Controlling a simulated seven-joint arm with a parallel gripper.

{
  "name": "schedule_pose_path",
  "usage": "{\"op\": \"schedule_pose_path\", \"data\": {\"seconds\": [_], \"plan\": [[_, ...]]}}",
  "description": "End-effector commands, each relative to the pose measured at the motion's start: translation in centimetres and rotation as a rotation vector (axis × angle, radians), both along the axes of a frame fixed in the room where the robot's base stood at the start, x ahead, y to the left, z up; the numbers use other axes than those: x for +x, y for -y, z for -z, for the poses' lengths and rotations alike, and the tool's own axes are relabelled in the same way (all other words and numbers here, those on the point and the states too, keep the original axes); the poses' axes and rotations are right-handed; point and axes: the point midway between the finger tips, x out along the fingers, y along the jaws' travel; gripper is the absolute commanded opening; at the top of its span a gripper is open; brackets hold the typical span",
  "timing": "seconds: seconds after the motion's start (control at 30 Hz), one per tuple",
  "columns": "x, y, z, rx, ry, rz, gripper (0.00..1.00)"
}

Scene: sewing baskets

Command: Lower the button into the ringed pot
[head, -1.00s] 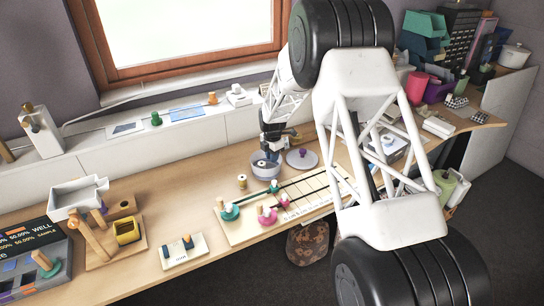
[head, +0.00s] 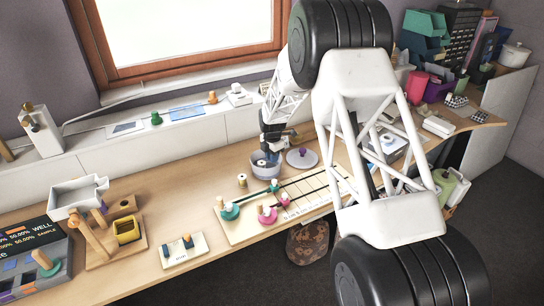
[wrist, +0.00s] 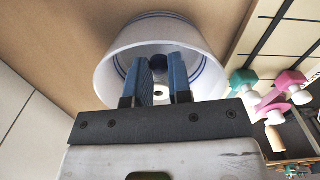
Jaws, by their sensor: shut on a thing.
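The ringed pot (wrist: 112,68) is white with blue bands around it and is open at the top. In the head view the pot (head: 265,171) stands on the bench below my gripper (head: 268,158). In the wrist view my gripper (wrist: 160,66) has its two blue fingers over the pot's mouth, and they overlap its inside. How deep the button sits relative to the rim is hard to tell. A small pale spot with a dark centre (wrist: 161,95) shows between the fingers.
A grey lid with a purple knob (head: 302,158) lies right of the pot. A small spool (head: 242,181) stands to its left. A board with green and pink pieces (head: 240,231) lies in front. Bare bench (head: 190,198) lies left of the spool.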

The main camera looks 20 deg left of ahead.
Motion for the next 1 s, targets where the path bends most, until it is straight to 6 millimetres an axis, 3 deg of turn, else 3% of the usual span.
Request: {"op": "schedule_pose_path", "data": {"seconds": [1.0], "plan": [[0.0, 0.0, 1.1, 0.0, 0.0, 0.0, 0.0]]}}
